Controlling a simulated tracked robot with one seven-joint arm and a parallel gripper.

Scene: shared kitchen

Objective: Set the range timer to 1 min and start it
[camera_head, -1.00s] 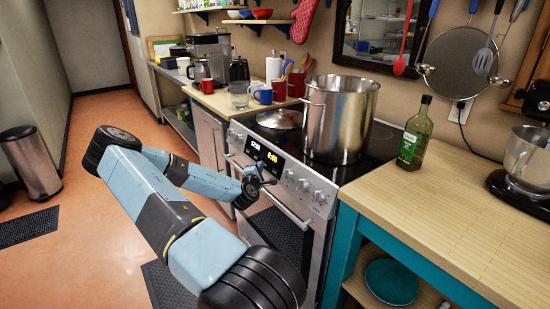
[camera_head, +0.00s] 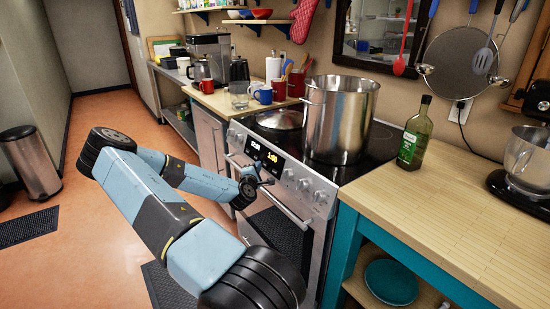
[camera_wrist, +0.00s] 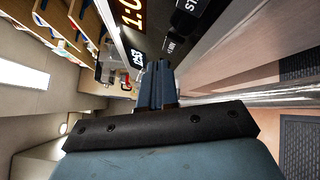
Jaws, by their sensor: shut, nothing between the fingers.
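The range timer display (camera_head: 265,155) on the sloped front panel of the range shows white digits on the left and yellow digits that read 1:00. In the wrist view the large yellow digits (camera_wrist: 132,14) are cut off by the top edge. A dark button marked "ST..." (camera_wrist: 190,12) is partly in view, with a small label that seems to read "1 MIN" (camera_wrist: 170,45) below it. My gripper (camera_head: 269,178) is at the panel, just below the display. Its fingers also show in the wrist view (camera_wrist: 158,75), closed together and empty. I cannot tell whether the tips touch a button.
Several knobs (camera_head: 304,185) sit right of the display. The oven handle (camera_head: 270,195) runs below the panel. A large steel pot (camera_head: 338,125) and a lidded pan (camera_head: 280,120) stand on the cooktop. A green bottle (camera_head: 414,140) stands on the wooden counter at right.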

